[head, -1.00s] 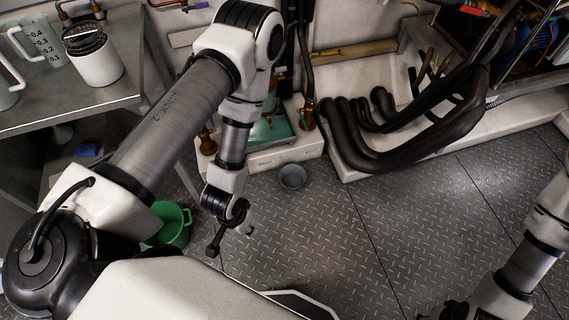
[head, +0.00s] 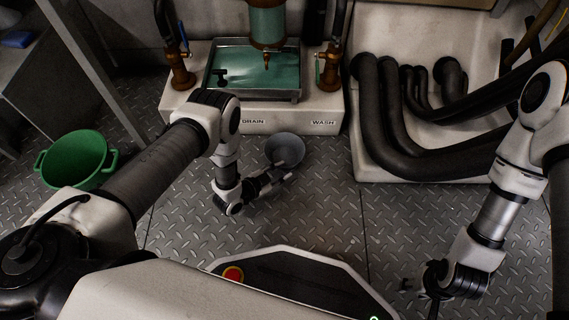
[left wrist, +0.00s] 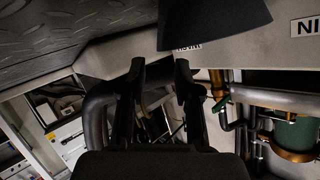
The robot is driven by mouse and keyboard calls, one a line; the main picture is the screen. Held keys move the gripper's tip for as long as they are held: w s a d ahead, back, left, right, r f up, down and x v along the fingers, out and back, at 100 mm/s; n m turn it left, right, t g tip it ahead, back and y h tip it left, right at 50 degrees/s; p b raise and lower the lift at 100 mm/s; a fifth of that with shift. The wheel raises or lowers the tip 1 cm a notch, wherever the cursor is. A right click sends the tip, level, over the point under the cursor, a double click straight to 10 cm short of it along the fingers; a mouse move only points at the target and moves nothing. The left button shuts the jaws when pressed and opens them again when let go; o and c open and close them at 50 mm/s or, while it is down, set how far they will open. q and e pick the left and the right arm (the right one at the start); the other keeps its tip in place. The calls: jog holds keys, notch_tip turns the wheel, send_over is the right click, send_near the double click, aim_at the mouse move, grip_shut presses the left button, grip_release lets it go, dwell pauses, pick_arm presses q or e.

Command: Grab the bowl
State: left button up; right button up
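A small grey bowl (head: 285,149) sits upright on the metal floor, in front of the white base with the DRAIN and WASH labels. My left gripper (head: 284,178) is low, just on the near side of the bowl, and its fingertips overlap the bowl's near edge in the head view. I cannot tell whether they touch it. In the left wrist view the two fingers (left wrist: 160,72) are apart with nothing between them. A dark curved shape at the top there looks like the bowl (left wrist: 215,20). My right gripper (head: 420,296) is at the lower right, away from the bowl, its opening unclear.
A green bucket (head: 76,160) stands on the floor at the left, near a table leg. The white base (head: 205,112) with a green tray (head: 255,72) is behind the bowl. Thick black pipes (head: 400,140) fill the right side. Floor between bowl and my base is clear.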

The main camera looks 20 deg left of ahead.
pick_arm(q)
jog(key=b+x, duration=0.1)
jog(key=x, duration=0.1)
jog(key=b+x, duration=0.3)
jog(key=x, duration=0.1)
jog(key=shift+w+f+b, duration=0.1)
jog(key=shift+f+b, duration=0.2)
jog(key=shift+f, duration=0.05)
jog(key=shift+w+d+r, duration=0.1)
jog(key=shift+r, duration=0.15)
grip_shut()
jog(key=shift+r+p, duration=0.1)
jog(key=shift+p, duration=0.2)
